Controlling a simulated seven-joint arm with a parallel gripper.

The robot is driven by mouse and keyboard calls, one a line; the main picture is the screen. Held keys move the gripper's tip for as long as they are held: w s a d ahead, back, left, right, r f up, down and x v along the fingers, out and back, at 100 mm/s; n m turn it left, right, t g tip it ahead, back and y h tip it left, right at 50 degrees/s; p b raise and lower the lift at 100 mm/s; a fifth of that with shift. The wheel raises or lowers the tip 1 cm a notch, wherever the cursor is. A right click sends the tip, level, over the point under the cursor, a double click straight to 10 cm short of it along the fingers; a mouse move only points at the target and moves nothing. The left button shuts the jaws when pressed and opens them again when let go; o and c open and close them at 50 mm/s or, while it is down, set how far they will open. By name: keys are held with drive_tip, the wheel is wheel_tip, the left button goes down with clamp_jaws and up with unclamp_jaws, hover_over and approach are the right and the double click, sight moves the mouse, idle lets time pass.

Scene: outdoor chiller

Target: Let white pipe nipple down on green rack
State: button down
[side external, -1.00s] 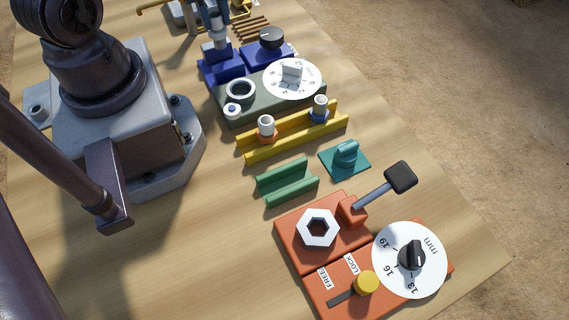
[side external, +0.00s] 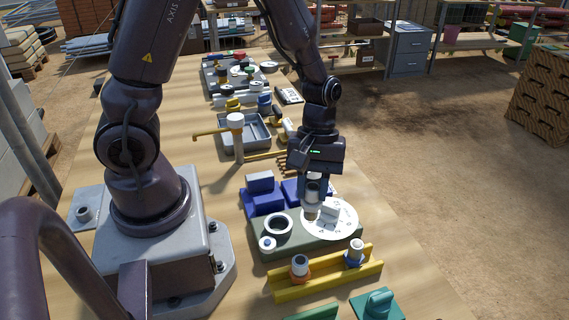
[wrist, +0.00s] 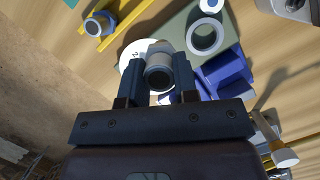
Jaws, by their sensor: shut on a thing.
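The white pipe nipple (wrist: 159,62) is between the fingers of my gripper (wrist: 158,85) in the wrist view, with its dark open end facing the camera. In the side view my gripper (side external: 312,193) is shut on it, above the area between the blue blocks and the white dial. The green rack (side external: 313,314) is a small channel at the bottom edge of the side view, mostly cut off. My gripper is well behind the rack, apart from it.
A yellow rail (side external: 330,277) with two upright fittings lies between my gripper and the green rack. A dark green block with a ring (side external: 279,226) and white dial (side external: 344,222) stands close below my gripper. A teal piece (side external: 378,305) sits beside the rack.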

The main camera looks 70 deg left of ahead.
drive_tip(key=s+d+m, duration=0.2)
drive_tip(key=d+m, duration=0.1)
drive_tip(key=d, duration=0.6)
drive_tip(key=s+d+r+m+g+y, duration=0.1)
drive_tip(key=s+d+m, duration=0.1)
drive_tip(key=d, duration=0.6)
drive_tip(key=shift+s+d+m, duration=0.35)
drive_tip(key=shift+s+m, duration=0.05)
drive_tip(key=shift+m, duration=0.3)
drive_tip(key=shift+f, duration=2.45)
drive_tip(key=shift+f, duration=0.25)
drive_tip(key=shift+f, duration=1.25)
